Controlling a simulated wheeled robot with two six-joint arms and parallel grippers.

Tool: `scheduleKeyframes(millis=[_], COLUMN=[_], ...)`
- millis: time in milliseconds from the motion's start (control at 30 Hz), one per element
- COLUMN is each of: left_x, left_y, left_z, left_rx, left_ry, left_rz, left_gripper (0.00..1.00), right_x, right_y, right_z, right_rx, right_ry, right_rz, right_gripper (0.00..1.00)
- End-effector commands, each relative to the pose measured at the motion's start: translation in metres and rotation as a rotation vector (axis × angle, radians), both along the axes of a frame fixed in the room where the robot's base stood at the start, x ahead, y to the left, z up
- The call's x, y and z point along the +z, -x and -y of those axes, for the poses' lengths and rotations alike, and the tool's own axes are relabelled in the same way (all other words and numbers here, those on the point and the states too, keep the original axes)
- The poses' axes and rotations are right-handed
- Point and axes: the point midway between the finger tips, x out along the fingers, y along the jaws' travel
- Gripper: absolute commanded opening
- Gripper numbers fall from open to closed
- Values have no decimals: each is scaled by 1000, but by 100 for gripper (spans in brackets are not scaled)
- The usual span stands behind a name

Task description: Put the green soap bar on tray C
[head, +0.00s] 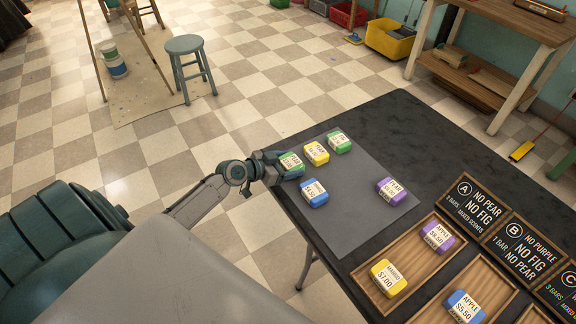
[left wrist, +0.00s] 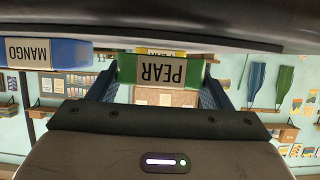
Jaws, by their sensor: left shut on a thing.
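My left gripper (head: 274,166) is shut on a green soap bar (head: 291,164) at the left edge of the grey mat. In the left wrist view this green bar (left wrist: 160,71), labelled PEAR, sits between the two fingers (left wrist: 158,92). I cannot tell whether it is clear of the mat. A second green bar (head: 339,142) lies at the mat's far end. Tray C (head: 535,316) shows only a corner at the bottom right, below the C sign (head: 566,290); its inside is mostly hidden. My right gripper is not in view.
A yellow bar (head: 316,153), a blue bar (head: 314,192) and a purple bar (head: 391,191) lie on the mat (head: 345,236). Tray A (head: 412,251) holds a purple and a yellow bar. Tray B (head: 491,276) holds a blue bar. The mat's near part is clear.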

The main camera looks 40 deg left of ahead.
Motion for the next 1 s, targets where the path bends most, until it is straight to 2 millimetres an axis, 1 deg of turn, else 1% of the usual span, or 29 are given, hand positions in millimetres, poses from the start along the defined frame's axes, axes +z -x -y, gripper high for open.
scheduleKeyframes(millis=[167, 200, 300, 700, 800, 900, 1000], left_x=[24, 27, 26, 37, 39, 40, 41], left_y=[0, 4, 26, 110, 127, 140, 148], left_z=[0, 1, 6, 27, 31, 34, 36], left_rx=[-2, -2, -3, -4, -2, -1, 0], left_ry=[-4, -3, -3, -2, 0, -1, -1], left_rz=[4, 0, -3, -3, -3, -3, 0], left_gripper=[43, 43, 43, 43, 43, 43, 43], right_x=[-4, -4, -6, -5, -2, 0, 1], right_y=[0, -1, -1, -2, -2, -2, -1], right_z=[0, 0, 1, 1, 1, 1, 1], right_rx=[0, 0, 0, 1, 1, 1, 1], right_ry=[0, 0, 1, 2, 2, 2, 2], right_rz=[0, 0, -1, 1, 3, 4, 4], right_gripper=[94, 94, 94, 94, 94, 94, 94])
